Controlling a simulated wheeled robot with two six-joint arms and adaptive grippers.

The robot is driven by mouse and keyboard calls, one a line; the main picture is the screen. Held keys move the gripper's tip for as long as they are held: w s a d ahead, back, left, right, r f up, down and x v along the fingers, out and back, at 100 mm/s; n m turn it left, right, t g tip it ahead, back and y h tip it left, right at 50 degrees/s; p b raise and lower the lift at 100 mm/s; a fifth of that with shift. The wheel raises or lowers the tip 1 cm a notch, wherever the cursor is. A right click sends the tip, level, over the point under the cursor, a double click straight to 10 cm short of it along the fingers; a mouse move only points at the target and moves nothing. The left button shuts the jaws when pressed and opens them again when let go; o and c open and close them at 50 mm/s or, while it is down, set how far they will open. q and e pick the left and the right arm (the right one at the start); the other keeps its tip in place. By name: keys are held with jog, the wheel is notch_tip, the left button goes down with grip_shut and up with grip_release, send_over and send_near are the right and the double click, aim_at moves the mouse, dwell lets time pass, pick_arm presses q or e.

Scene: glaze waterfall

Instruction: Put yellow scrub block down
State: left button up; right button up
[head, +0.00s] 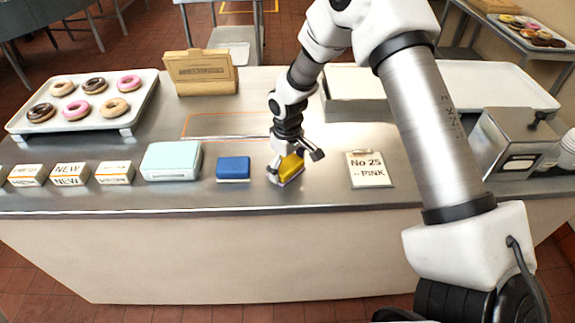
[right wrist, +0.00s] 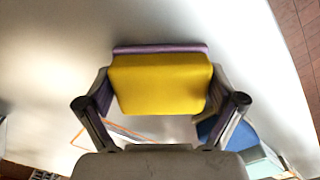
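The yellow scrub block (head: 291,167) has a purple layer along one side and is tilted in the head view. My right gripper (head: 294,166) reaches down over it. In the right wrist view, the block (right wrist: 160,85) fills the space between the two fingers of the right gripper (right wrist: 160,90), with a pad against each side. The block is at or just above the steel counter (head: 225,200); I cannot tell whether it touches. My left gripper is not in view.
A blue block (head: 233,168) sits just left of the yellow one, then a pale teal box (head: 171,161). A sign card (head: 370,169) stands to the right. An orange outline (head: 200,136) marks the counter behind. A donut tray (head: 135,110) is far left.

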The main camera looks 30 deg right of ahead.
aim_at(288, 163)
jog(key=shift+d, duration=0.1)
jog(key=shift+r, duration=0.3)
notch_tip(288, 163, up, 12)
jog(key=b, duration=0.2)
jog(key=shift+f, duration=0.15)
dwell(0.3)
